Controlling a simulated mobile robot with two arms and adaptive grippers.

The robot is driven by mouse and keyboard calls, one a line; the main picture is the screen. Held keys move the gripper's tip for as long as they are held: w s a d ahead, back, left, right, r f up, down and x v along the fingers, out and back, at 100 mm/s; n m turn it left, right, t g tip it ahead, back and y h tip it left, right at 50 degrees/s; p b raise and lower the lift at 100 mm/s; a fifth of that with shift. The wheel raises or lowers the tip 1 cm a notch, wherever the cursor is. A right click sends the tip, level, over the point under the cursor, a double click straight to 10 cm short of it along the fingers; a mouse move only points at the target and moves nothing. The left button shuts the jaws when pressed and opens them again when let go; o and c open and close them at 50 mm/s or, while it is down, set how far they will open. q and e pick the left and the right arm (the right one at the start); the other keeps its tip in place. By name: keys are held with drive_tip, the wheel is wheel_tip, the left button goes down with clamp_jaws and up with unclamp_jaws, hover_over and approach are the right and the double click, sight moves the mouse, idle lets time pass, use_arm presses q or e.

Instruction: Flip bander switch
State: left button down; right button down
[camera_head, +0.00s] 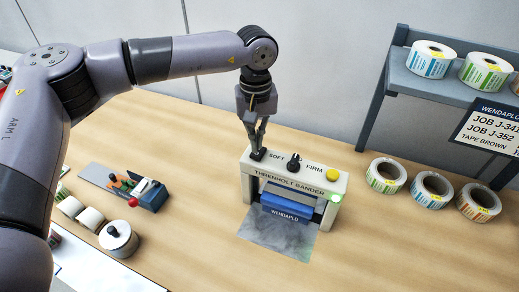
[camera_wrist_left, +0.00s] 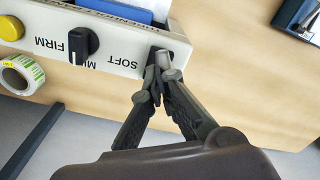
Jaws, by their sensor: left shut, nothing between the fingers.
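The bander (camera_head: 290,177), a cream machine labelled "THRENHOLT BANDER", stands on the table in the head view. Its top panel has a black knob (camera_head: 293,162) between SOFT and FIRM and a yellow button (camera_head: 333,174). My left gripper (camera_head: 257,150) points down at the panel's left end, by a small dark switch area. In the left wrist view the gripper (camera_wrist_left: 158,80) is shut and empty, its tips at the panel's corner beside the word SOFT. The knob (camera_wrist_left: 83,43) is clear of it. The fingertips largely hide the switch; its position and any contact cannot be told.
Label rolls (camera_head: 386,175) stand right of the bander, below a grey shelf (camera_head: 420,88) with more rolls. Bare table lies between tray and bander.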

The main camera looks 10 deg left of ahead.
use_arm(q)
drive_tip(key=shift+s+f+b, duration=0.1)
drive_tip(key=shift+f+b, duration=1.05)
drive_tip(key=shift+f, duration=0.35)
idle(0.6)
drive_tip(key=shift+r, duration=0.15)
drive_tip(key=shift+r+p, duration=0.6)
drive_tip(key=shift+r, duration=0.3)
drive_tip(key=shift+r+p, duration=1.2)
drive_tip(key=shift+r, duration=1.35)
drive_tip(key=shift+f, duration=0.1)
